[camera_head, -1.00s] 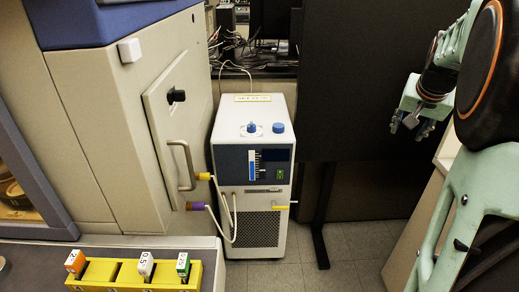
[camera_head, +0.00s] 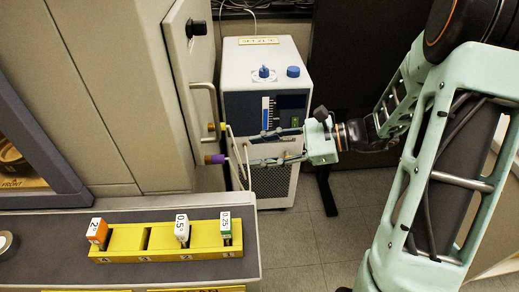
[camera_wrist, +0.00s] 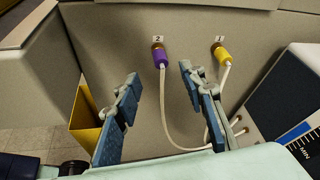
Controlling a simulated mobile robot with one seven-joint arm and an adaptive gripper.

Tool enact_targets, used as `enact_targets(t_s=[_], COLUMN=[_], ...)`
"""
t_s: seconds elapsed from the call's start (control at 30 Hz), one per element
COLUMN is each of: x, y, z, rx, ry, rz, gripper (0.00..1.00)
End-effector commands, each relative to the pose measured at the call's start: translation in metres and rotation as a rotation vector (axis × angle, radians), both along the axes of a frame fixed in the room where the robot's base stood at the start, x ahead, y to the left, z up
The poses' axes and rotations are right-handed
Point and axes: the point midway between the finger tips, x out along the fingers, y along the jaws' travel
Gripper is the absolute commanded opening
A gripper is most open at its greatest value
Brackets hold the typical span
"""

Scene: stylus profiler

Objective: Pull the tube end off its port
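Two tube ends sit on ports in the side wall of the large beige cabinet. The purple tube end (camera_wrist: 160,58) is under label 2, and the yellow tube end (camera_wrist: 221,54) is under label 1. In the head view, the purple tube end (camera_head: 215,159) is below the yellow one (camera_head: 222,126). A pale tube (camera_wrist: 165,115) hangs from the purple end and loops right. My gripper (camera_wrist: 158,82) is open and empty. The purple end shows between its fingers, beyond the tips; the yellow one lies right of them. My gripper (camera_head: 252,149) also shows in the head view.
A cabinet handle (camera_head: 205,110) is near the ports. A yellow rack (camera_head: 163,237) with several labelled blocks lies on the grey counter (camera_head: 70,225).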

Motion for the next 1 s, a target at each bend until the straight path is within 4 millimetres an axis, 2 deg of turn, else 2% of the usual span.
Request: enact_targets(t_s=[0.4, 0.6, 1.0], x=[0.008, 0.011, 0.013], y=[0.065, 0.088, 0.096], z=[-0.026, -0.034, -0.036], rx=[-0.003, -0.004, -0.005], ry=[0.000, -0.001, -0.001], rz=[0.007, 0.005, 0.003], gripper=[0.38, 0.38, 0.38])
